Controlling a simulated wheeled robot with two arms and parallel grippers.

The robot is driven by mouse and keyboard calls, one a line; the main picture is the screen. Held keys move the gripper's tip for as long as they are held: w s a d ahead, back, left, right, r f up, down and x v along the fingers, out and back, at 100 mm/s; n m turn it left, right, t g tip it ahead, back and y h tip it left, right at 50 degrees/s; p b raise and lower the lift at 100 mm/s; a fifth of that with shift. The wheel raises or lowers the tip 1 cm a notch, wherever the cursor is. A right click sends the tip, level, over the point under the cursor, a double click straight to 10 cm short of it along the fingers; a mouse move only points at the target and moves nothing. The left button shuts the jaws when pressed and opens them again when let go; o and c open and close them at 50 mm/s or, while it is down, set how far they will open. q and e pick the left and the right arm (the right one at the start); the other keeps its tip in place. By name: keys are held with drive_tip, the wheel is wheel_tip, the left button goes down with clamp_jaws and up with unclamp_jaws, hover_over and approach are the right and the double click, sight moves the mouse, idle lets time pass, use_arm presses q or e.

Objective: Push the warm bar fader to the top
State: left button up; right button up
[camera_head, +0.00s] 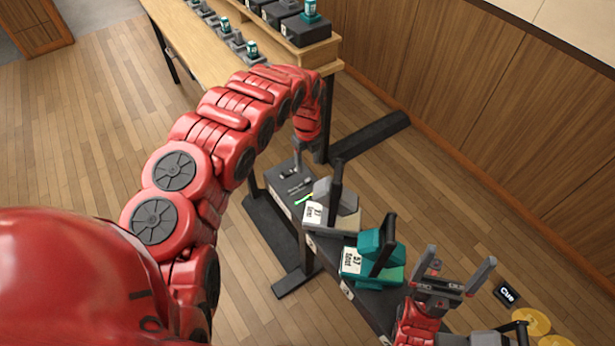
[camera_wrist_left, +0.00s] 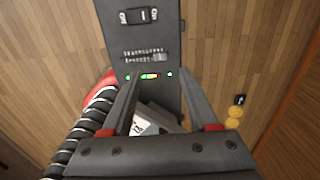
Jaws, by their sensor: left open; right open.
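A dark control panel (camera_head: 285,200) carries small controls at its far end. In the left wrist view a fader (camera_wrist_left: 145,56) runs sideways on this panel (camera_wrist_left: 152,35), its grey knob (camera_wrist_left: 160,57) near the right end of the track. Its lettering is too small to read, so I cannot tell whether it is the warm bar fader. My left gripper (camera_head: 298,163) is low over that end, mostly hidden by its arm; in its wrist view (camera_wrist_left: 160,82) the fingers are apart and empty, short of the fader. My right gripper (camera_head: 455,270) is open and empty at the lower right.
A grey lever block (camera_head: 347,222) and a teal lever block (camera_head: 395,270) stand along the panel near my left gripper. A switch (camera_wrist_left: 138,15) and small lights (camera_wrist_left: 150,76) flank the fader. A wooden desk (camera_head: 180,40) with equipment is behind. A Cue tile (camera_head: 507,295) is right.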

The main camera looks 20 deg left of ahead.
sight(307, 180)
use_arm(q)
wheel_tip(307, 180, down, 7)
drive_tip(key=shift+d+f+p, duration=0.1)
drive_tip(key=shift+p, duration=0.25)
drive_tip(key=shift+f, duration=0.35)
clamp_jaws()
idle(1.2)
